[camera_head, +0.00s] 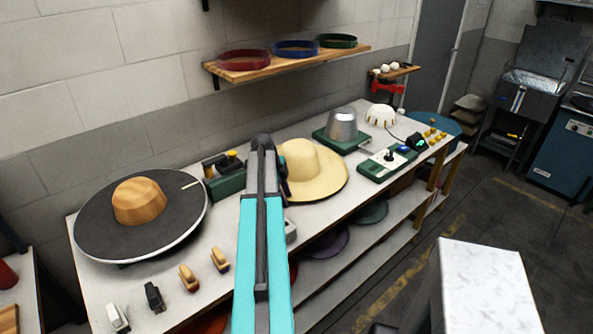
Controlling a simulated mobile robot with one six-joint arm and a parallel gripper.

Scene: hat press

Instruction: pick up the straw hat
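The straw hat (318,172) is pale yellow with a rounded crown and a wide brim. It sits crown up on the long workbench (228,285), right of the picture's middle. My teal and dark grey arm reaches up from the bottom of the picture and covers the hat's left edge. A dark part of my gripper (284,172) shows beside the crown's left side. The rest of it is hidden behind the arm, so I cannot tell whether its fingers are open or touch the hat.
A wooden block on a dark disc (91,226) stands left. A metal form (342,127) on a green base and a control box (388,161) stand right of the hat. A shelf (290,66) with hat bands hangs above. A white surface (487,285) is at lower right.

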